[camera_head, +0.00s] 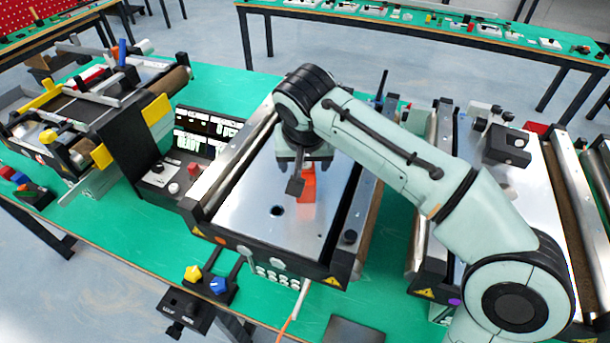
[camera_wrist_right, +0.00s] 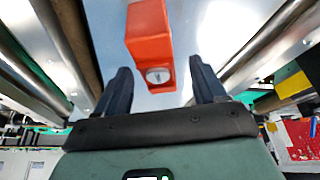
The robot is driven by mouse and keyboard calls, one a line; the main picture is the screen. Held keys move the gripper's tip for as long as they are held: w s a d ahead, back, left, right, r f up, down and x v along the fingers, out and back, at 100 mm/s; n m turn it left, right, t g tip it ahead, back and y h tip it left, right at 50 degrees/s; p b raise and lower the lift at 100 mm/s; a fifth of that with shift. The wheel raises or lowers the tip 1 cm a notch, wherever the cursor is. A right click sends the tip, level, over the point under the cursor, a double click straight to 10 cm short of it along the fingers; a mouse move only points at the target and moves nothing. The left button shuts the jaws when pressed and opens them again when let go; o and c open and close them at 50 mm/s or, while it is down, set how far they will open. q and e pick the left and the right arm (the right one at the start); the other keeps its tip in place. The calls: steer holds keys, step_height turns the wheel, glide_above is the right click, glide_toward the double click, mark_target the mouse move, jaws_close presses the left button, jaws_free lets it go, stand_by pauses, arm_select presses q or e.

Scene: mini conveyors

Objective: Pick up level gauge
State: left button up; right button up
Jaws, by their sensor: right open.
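The level gauge is an orange block (camera_head: 308,184) on the shiny metal top of the middle conveyor. In the right wrist view the orange gauge (camera_wrist_right: 149,30) shows a small round dial on its near face. My right gripper (camera_head: 303,172) is over the gauge and partly hides it in the head view. In the right wrist view its two dark fingers (camera_wrist_right: 159,75) are apart, with the dial end of the gauge between and beyond them. I cannot tell whether they touch it. My left gripper is out of view.
The middle conveyor (camera_head: 235,205) has raised metal rails along its sides. A control panel with screens (camera_head: 196,135) stands to its left, and another conveyor (camera_head: 530,205) is on the right. Yellow and blue knobs (camera_head: 205,280) sit at the front. Green table (camera_head: 130,245) shows between the machines.

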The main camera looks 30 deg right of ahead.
steer(key=shift+x, duration=1.5)
steer(key=shift+d+r, duration=0.1)
jaws_close()
